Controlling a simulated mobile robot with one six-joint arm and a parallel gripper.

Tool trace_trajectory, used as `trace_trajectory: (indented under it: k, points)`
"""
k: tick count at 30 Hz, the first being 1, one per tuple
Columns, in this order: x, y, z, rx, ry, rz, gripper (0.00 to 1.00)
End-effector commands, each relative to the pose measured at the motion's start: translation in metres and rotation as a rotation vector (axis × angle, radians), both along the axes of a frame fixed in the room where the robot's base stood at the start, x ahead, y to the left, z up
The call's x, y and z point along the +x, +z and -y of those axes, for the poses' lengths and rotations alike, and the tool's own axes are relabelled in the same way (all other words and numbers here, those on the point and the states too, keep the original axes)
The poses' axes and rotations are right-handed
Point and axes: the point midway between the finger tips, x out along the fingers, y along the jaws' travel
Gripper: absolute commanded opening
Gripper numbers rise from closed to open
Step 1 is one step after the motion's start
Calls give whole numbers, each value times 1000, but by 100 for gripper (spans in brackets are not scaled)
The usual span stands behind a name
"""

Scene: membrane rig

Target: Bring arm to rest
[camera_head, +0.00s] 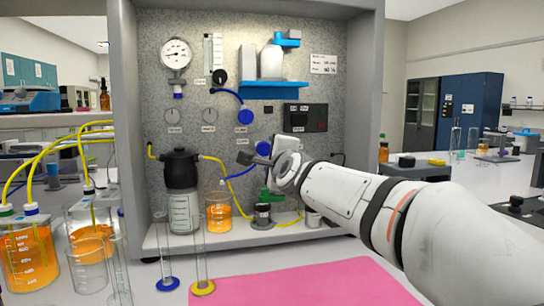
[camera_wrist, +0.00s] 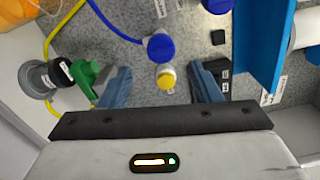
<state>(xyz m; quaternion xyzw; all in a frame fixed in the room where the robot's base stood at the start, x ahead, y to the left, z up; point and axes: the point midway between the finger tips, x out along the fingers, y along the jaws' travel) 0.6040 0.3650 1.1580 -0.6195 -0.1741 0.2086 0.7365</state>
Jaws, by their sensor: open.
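My arm reaches in from the right in the head view. My gripper (camera_head: 254,158) is in front of the rig's speckled back panel (camera_head: 225,60), above the green-handled valve (camera_head: 270,196). In the wrist view my gripper (camera_wrist: 163,85) has its two blue fingers apart with nothing held between them.
A blue shelf (camera_head: 272,84) with white containers projects from the panel. A black-topped vessel (camera_head: 182,170) and an orange beaker (camera_head: 219,212) stand on the rig's base. Glass cylinders with blue (camera_head: 166,284) and yellow (camera_head: 203,288) feet stand in front, beside a pink mat (camera_head: 300,285).

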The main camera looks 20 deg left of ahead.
Motion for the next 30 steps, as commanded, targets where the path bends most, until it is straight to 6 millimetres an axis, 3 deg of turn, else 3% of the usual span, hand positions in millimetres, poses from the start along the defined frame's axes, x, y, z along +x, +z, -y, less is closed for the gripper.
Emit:
trace_trajectory:
  k: [8, 11, 16, 20, 24, 27, 30]
  points:
    - [0, 2, 9, -41, -2, -2, 58]
    - [-4, 1, 36, -177, -2, -11, 58]
    - [-33, -22, 121, -599, 43, -70, 58]
    - [-77, -51, 193, -928, 137, -156, 58]
    - [-145, -81, 267, -1230, 298, -276, 58]
    - [-198, -100, 309, -1391, 441, -364, 58]
    - [-245, -114, 338, -1493, 574, -437, 58]
